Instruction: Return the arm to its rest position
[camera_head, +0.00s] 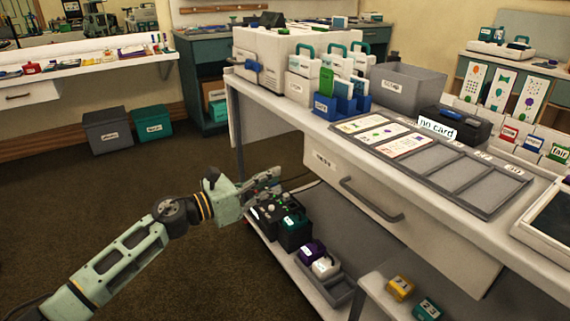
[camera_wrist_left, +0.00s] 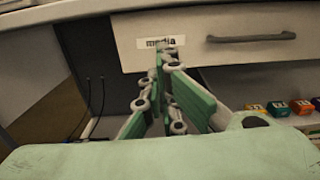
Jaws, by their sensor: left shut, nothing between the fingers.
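My left arm (camera_head: 130,252) reaches in from the lower left in the head view. Its gripper (camera_head: 272,182) is in front of the table's drawer side, below the tabletop and near the lower shelf. In the left wrist view the gripper's green fingers (camera_wrist_left: 168,90) come together with nothing held between them. A white drawer labelled "media" (camera_wrist_left: 240,52) with a dark handle is beyond the fingers. I cannot tell whether the fingers touch it. My right gripper is in neither view.
The table (camera_head: 285,110) holds a grey divided tray (camera_head: 440,178), a grey bin (camera_head: 405,88) and card boxes. Dark, purple and white boxes stand on the shelf (camera_head: 285,258) under it. Small coloured blocks (camera_wrist_left: 278,109) show at right in the wrist view. Open carpet (camera_head: 60,190) lies left.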

